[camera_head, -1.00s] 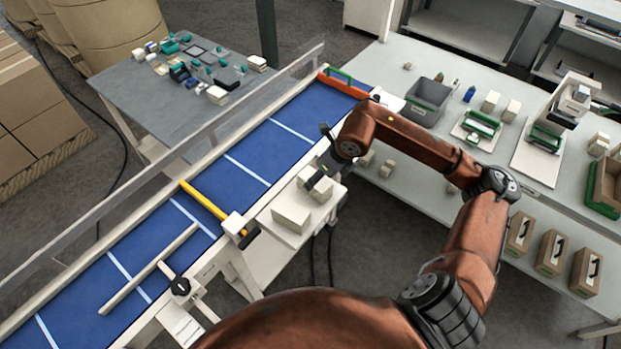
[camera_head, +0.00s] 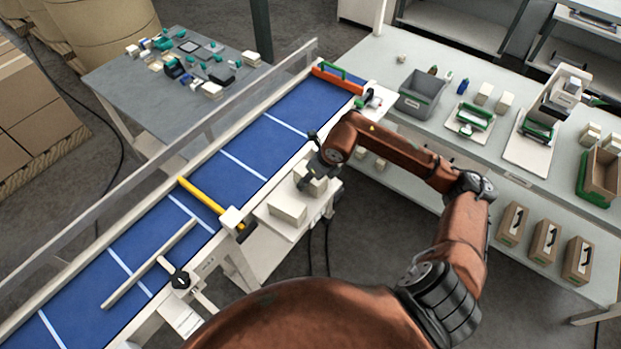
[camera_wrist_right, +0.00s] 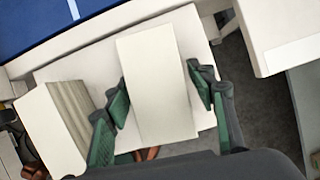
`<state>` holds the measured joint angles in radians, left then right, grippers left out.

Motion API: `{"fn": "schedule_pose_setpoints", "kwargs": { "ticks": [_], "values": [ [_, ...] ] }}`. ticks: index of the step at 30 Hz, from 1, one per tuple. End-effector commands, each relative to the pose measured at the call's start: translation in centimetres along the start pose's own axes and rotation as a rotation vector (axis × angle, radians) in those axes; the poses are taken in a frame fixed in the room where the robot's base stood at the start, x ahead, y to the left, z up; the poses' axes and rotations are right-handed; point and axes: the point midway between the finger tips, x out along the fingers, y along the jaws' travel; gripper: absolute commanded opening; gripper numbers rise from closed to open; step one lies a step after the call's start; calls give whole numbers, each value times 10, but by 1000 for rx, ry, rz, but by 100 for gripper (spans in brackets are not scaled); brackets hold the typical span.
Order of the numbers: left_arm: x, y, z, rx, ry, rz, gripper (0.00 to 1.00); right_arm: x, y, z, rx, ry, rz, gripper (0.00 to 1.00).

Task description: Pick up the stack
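A cream block-shaped stack (camera_wrist_right: 157,85) stands on a small white side table beside the conveyor. It also shows in the head view (camera_head: 317,187), partly hidden by my right gripper. My right gripper (camera_wrist_right: 162,90) is over this stack, with one green-padded finger along each long side. The fingers look spread, with at most narrow gaps to the stack; contact is hard to tell. The gripper also shows in the head view (camera_head: 318,176). A second cream stack (camera_head: 288,208) stands beside it, with its layered side visible in the wrist view (camera_wrist_right: 68,115). My left gripper is not in view.
The blue conveyor (camera_head: 245,168) runs alongside the side table (camera_head: 270,222), with a yellow bar (camera_head: 203,195) across it. On the right, a long bench (camera_head: 400,122) holds a grey bin (camera_head: 424,96) and devices. Floor is open between bench and side table.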

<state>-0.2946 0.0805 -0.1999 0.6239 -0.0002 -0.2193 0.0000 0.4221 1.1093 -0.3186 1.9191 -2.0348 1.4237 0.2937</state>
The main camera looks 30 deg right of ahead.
Motion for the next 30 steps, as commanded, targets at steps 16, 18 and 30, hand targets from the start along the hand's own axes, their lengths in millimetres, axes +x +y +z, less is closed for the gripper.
{"fn": "schedule_pose_setpoints", "kwargs": {
  "ticks": [16, 18, 30],
  "values": [
    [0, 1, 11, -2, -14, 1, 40, 0, 0, 0, 0, 0, 0, 13],
    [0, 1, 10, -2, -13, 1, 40, 0, 0, 0, 0, -1, 0, 13],
    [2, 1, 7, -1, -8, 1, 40, -14, 0, 8, -2, -4, -1, 12]
  ]
}}
